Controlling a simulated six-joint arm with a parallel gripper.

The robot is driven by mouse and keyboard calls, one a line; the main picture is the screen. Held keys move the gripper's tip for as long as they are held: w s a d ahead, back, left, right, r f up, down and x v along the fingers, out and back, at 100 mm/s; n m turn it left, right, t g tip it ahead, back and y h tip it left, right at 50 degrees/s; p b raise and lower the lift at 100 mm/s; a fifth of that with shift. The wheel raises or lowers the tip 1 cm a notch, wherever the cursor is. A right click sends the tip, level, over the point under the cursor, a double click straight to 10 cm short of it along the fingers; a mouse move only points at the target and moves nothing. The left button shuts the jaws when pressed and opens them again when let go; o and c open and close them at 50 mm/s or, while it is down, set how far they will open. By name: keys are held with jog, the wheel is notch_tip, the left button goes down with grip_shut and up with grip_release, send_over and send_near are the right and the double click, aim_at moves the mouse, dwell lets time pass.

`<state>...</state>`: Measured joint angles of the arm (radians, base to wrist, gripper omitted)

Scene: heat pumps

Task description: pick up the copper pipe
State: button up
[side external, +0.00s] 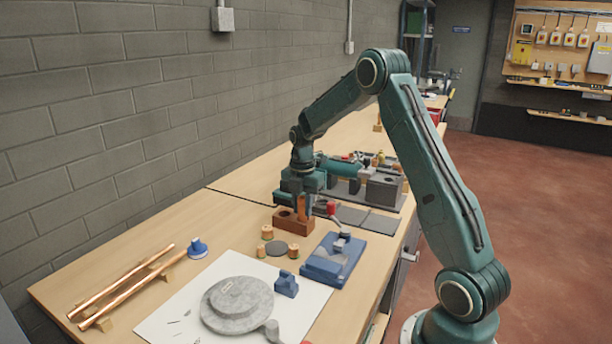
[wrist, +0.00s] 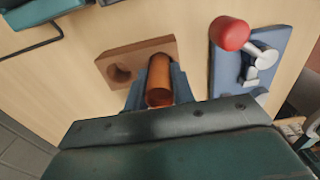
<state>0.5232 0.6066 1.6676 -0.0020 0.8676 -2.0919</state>
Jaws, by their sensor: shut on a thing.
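A short copper pipe (wrist: 159,82) is between the fingers of my gripper (wrist: 156,92) in the wrist view, with its near end facing the camera. My gripper (side external: 303,208) is shut on the pipe, which shows as an orange piece (side external: 301,207) in the side view. The pipe overlaps the right part of a brown wooden block (wrist: 130,56). An open round hole shows at the block's left. The block (side external: 289,224) is on the bench below my gripper. I cannot tell whether the pipe's far end is inside the block or clear of it.
A blue fixture with a red knob (wrist: 229,33) stands right of the block. Long copper tubes (side external: 120,284) lie on supports at the left. A grey round part (side external: 238,305) sits on a white sheet. Small copper fittings (side external: 267,232) and a blue vise (side external: 333,259) are nearby.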

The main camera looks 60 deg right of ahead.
notch_tip(320, 180, up, 20)
jog(key=shift+f, duration=0.15)
dwell(0.4)
dwell(0.6)
jog(key=s+a+r, duration=0.2)
jog(key=s+a, duration=0.7)
jog(key=s, duration=0.4)
jog(key=shift+s, duration=0.25)
jog(key=shift+f, duration=0.1)
jog(key=shift+f, duration=0.95)
jog(key=shift+f, duration=0.15)
